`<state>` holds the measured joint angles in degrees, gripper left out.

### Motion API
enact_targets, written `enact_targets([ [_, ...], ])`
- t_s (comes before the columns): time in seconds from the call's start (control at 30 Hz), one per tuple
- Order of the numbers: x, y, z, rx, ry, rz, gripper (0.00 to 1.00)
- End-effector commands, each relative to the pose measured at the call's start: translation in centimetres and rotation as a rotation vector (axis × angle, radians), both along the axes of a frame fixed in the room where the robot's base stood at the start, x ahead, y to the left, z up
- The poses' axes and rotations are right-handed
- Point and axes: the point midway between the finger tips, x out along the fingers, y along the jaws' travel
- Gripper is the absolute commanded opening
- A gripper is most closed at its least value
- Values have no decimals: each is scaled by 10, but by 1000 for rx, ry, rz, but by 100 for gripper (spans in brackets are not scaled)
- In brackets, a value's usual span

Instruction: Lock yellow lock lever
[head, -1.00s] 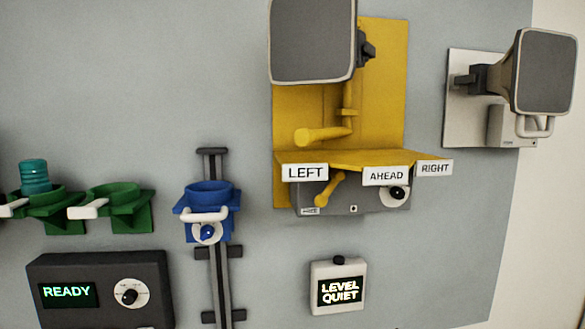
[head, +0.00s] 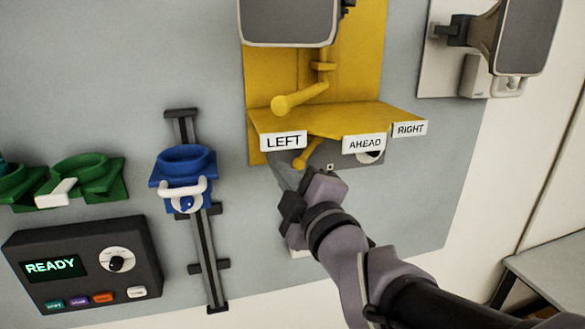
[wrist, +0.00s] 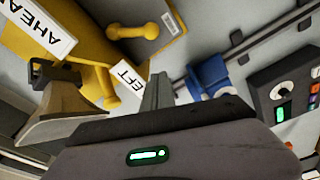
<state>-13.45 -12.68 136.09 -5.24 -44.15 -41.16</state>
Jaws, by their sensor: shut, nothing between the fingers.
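The yellow lock lever (head: 307,153) looks to be the short round-knobbed lever under the yellow shelf (head: 330,119), on the grey box. It slants down-left in the head view and also shows at the top of the wrist view (wrist: 137,31). A larger yellow handle (head: 297,98) with a round end sits above the shelf; it also shows in the wrist view (wrist: 108,88). My gripper (head: 279,172) is shut and empty, just below and left of the lock lever. Its fingers (wrist: 158,90) appear apart from the lever. My wrist hides part of the box.
LEFT (head: 284,141), AHEAD (head: 364,144) and RIGHT (head: 409,129) signs edge the shelf. A horn (head: 288,22) is above. A blue holder (head: 184,167) on a dark rail is at left, with the READY box (head: 83,262) below-left. Bare wall lies between rail and arm.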

Motion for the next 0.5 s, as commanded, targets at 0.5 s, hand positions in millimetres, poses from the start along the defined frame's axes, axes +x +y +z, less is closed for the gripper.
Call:
enact_targets([
  [0.5, 67, 0, -6, 0, 1, -5, 0],
])
